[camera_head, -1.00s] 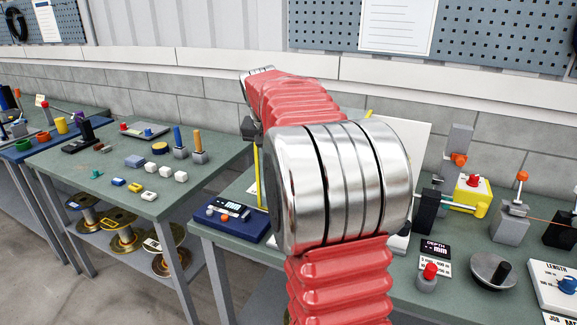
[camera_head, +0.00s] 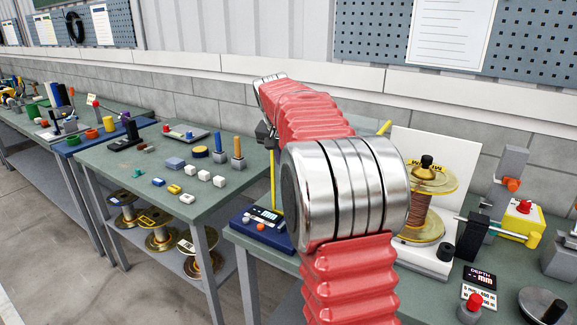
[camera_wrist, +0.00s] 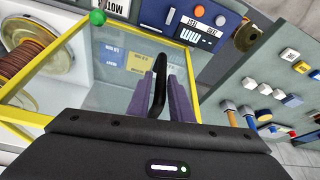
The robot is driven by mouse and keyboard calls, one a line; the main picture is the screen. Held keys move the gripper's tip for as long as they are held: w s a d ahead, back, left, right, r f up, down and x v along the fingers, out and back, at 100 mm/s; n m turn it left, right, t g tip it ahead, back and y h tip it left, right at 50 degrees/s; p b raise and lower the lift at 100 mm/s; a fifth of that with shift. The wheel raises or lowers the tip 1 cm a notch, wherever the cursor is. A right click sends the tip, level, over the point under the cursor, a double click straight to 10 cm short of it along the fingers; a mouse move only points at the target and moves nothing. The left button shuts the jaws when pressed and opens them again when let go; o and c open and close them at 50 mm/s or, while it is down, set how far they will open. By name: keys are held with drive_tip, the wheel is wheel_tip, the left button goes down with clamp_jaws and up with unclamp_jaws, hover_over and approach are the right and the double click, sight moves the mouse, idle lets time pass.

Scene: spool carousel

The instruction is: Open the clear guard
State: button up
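The clear guard is a transparent panel in a yellow frame (camera_wrist: 60,42) that fills the middle and left of the wrist view. In the head view a yellow upright bar (camera_head: 272,180) of it shows left of my arm, and a short slanted yellow piece shows right of it. A black handle (camera_wrist: 160,72) stands between the purple fingers of my gripper (camera_wrist: 163,90), which look closed on it. In the head view my arm hides the gripper and handle. A copper-wound spool (camera_head: 425,200) stands before a white back plate (camera_head: 465,160).
A blue box with a display (camera_head: 262,222) sits left of my arm on the bench.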

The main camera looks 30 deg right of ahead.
drive_tip(key=shift+o, duration=1.3)
drive_tip(key=v, duration=1.3)
drive_tip(key=shift+r, duration=0.3)
drive_tip(key=shift+a, duration=0.1)
